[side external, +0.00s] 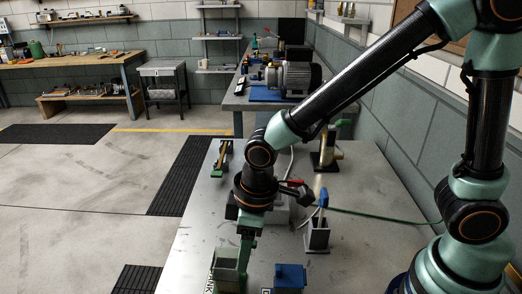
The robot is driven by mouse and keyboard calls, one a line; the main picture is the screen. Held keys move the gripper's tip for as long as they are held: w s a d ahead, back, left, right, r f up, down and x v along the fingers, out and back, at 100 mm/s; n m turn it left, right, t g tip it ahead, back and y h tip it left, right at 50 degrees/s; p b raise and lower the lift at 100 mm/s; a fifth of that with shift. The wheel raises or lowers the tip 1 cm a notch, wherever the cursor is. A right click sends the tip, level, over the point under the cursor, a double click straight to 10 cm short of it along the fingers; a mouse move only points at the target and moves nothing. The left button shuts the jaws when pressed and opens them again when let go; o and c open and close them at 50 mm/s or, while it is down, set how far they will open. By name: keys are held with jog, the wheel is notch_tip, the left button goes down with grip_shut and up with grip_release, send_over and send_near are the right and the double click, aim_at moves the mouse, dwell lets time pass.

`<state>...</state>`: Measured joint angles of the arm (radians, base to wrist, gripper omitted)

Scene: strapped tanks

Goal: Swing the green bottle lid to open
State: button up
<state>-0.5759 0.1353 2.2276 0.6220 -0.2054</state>
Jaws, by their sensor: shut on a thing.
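A green container (228,272), with part of a label reading "NK", stands at the near edge of the metal table. A narrow green piece (247,248) rises beside its top and seems to be its lid; the hinge is too small to make out. My gripper (247,232) points down over this green piece and is shut on it. The fingertips are small and dark, so the exact contact is unclear. A blue container (290,276) stands just to the right, apart from the green one.
A grey stand with a blue-handled tool (322,200) stands right of my gripper. A green hose (375,215) crosses the table (365,185). The table's left side is mostly clear.

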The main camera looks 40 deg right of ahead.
dwell(0.5)
jog(key=o, duration=1.4)
jog(key=r, duration=0.4)
jog(key=s+d+r, duration=0.1)
jog(key=r, duration=0.3)
jog(key=s+r, duration=0.1)
jog(key=r, duration=0.3)
jog(key=shift+d, duration=0.15)
jog(key=shift+w+d, duration=0.1)
jog(key=d+m+t, duration=0.1)
jog(key=d+m, duration=0.2)
jog(key=d, duration=0.3)
jog(key=d+r+m+t, duration=0.1)
jog(key=d+m, duration=0.2)
jog(key=d, duration=0.3)
jog(key=d+r+m+t+h, duration=0.1)
jog(key=d+m+t, duration=0.1)
jog(key=d, duration=0.4)
jog(key=shift+d+r+m, duration=0.15)
jog(key=shift+r+m, duration=0.05)
jog(key=shift+m, duration=0.3)
